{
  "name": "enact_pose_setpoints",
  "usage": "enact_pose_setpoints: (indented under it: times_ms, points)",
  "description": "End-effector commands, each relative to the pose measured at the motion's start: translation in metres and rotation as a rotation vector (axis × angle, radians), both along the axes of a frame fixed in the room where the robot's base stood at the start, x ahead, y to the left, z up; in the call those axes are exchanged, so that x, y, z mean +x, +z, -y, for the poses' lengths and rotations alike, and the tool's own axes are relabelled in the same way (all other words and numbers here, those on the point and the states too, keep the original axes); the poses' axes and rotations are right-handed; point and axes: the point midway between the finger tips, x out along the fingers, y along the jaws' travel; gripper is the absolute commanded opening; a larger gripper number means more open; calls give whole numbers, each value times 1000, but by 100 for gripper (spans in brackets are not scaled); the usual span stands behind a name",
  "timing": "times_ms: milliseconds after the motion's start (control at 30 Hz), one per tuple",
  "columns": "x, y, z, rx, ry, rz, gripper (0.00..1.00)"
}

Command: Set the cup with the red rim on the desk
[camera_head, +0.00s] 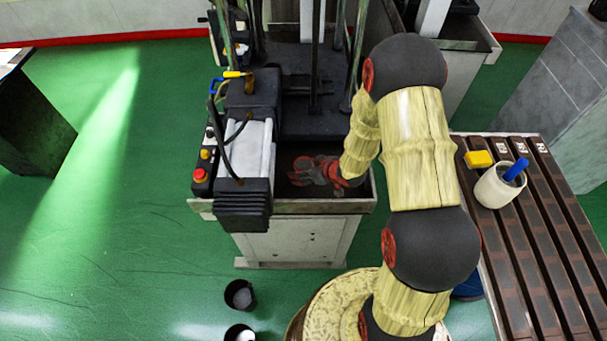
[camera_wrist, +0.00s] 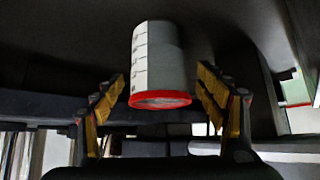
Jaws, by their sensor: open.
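The cup with the red rim (camera_wrist: 158,62) shows in the wrist view as a pale grey-white cylinder with faint markings, its red rim toward the bottom of the picture. My gripper (camera_wrist: 160,82) is open, with one yellow-padded finger on each side of the cup. A gap shows between the cup and each finger. In the head view my gripper (camera_head: 318,170) is low over the dark tray of the machine, and I cannot make out the cup there. The brown slatted desk (camera_head: 532,255) is on the right.
On the desk are a white container (camera_head: 494,190) with a blue item in it and a yellow block (camera_head: 478,159). The machine's white block (camera_head: 247,148) and upright rods stand close to my gripper. Two dark bins (camera_head: 239,294) are on the green floor. The desk's front is clear.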

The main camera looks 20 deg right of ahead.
Motion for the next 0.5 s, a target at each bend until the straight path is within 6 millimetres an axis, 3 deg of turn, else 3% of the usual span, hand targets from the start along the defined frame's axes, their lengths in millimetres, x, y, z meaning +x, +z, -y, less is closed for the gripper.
enact_pose_setpoints:
  times_ms: [267,500]
  points:
    - [4,-3,-1,-1,0,1,72]
    - [4,-3,-1,0,1,1,58]
